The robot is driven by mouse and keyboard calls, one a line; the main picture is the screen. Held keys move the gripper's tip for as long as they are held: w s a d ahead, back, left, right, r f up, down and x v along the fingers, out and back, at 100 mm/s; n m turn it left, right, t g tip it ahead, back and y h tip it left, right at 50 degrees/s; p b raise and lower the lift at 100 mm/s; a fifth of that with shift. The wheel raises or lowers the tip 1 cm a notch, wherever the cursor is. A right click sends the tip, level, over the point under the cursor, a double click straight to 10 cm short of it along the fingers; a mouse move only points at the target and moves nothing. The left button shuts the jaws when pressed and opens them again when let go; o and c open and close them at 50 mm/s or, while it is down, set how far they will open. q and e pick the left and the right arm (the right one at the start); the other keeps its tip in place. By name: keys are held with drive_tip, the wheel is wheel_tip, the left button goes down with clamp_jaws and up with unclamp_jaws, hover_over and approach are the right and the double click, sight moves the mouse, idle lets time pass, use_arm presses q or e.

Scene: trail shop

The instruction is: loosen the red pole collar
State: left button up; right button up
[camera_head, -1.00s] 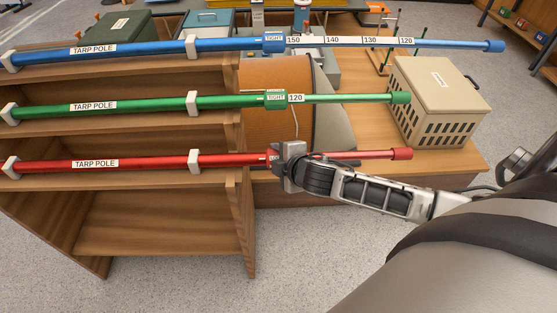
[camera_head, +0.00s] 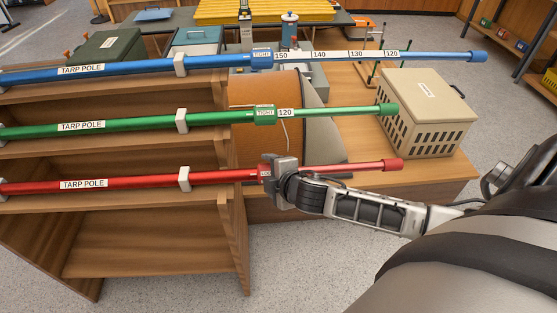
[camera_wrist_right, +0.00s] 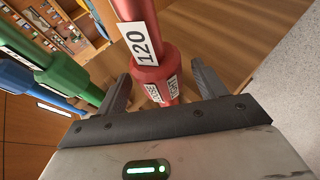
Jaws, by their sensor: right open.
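The red tarp pole (camera_head: 120,182) lies across the front of the wooden rack, lowest of three poles. Its red collar (camera_head: 265,174) bears a white label that seems to begin "LOO"; the rest is hidden by my gripper. My right gripper (camera_head: 280,170) is at the collar. In the right wrist view, the red collar (camera_wrist_right: 150,74) lies between the two spread fingers of my right gripper (camera_wrist_right: 160,72), with gaps visible on both sides. My left gripper is out of view.
The green pole (camera_head: 340,111) and blue pole (camera_head: 435,57) run above the red one, their collars marked "TIGHT". White brackets hold the poles on the rack. A beige crate (camera_head: 425,90) stands on the wooden table at right. Grey floor is open below.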

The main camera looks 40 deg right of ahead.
drive_tip(key=p+v, duration=0.1)
drive_tip(key=v, duration=1.4)
drive_tip(key=shift+s+r, duration=0.25)
